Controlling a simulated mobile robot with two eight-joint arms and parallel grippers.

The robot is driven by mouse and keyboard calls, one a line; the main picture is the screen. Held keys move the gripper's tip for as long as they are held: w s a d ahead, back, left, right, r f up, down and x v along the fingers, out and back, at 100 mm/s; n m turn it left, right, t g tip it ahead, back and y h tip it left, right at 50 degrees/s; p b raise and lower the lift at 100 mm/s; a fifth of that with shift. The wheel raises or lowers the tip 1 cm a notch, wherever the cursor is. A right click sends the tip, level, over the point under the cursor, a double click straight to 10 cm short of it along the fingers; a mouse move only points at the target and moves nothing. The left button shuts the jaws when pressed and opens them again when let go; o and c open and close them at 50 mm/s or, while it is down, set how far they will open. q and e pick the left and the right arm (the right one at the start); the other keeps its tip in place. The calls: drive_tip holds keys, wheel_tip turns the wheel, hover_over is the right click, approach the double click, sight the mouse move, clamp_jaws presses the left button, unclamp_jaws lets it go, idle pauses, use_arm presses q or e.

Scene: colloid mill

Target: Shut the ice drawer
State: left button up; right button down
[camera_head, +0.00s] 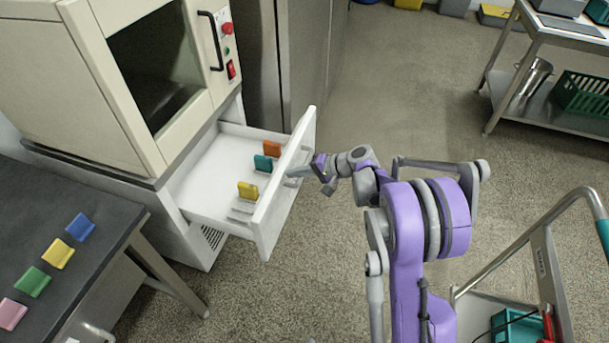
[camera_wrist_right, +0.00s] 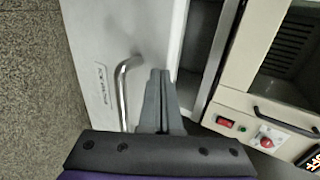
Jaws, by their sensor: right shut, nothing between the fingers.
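The white ice drawer (camera_head: 287,190) is pulled well out from under the cream machine. Yellow (camera_head: 248,190), teal (camera_head: 263,163) and orange (camera_head: 272,148) upright pieces stand inside it. My right gripper (camera_head: 298,172) is at the outer side of the drawer's front panel, its fingers together and empty. In the right wrist view, the shut fingers (camera_wrist_right: 160,75) point along the white front panel (camera_wrist_right: 95,40), beside the metal bar handle (camera_wrist_right: 123,90) and not around it. I cannot tell whether the fingertips touch the panel. My left gripper is not in view.
The cream machine (camera_head: 60,75) has a dark window and a black door handle (camera_head: 213,40) above the drawer. A dark table (camera_head: 60,200) with several coloured pieces stands at left. A steel trolley (camera_head: 560,120) is at upper right.

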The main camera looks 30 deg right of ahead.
drive_tip(key=shift+w, duration=0.1)
idle(0.3)
drive_tip(key=w+a, duration=1.9)
drive_tip(key=w, duration=0.3)
drive_tip(key=shift+w+a+r, duration=0.15)
drive_tip(key=shift+w+a, duration=0.15)
drive_tip(key=shift+w, duration=0.1)
drive_tip(key=shift+r, duration=0.1)
drive_tip(key=shift+s, duration=0.1)
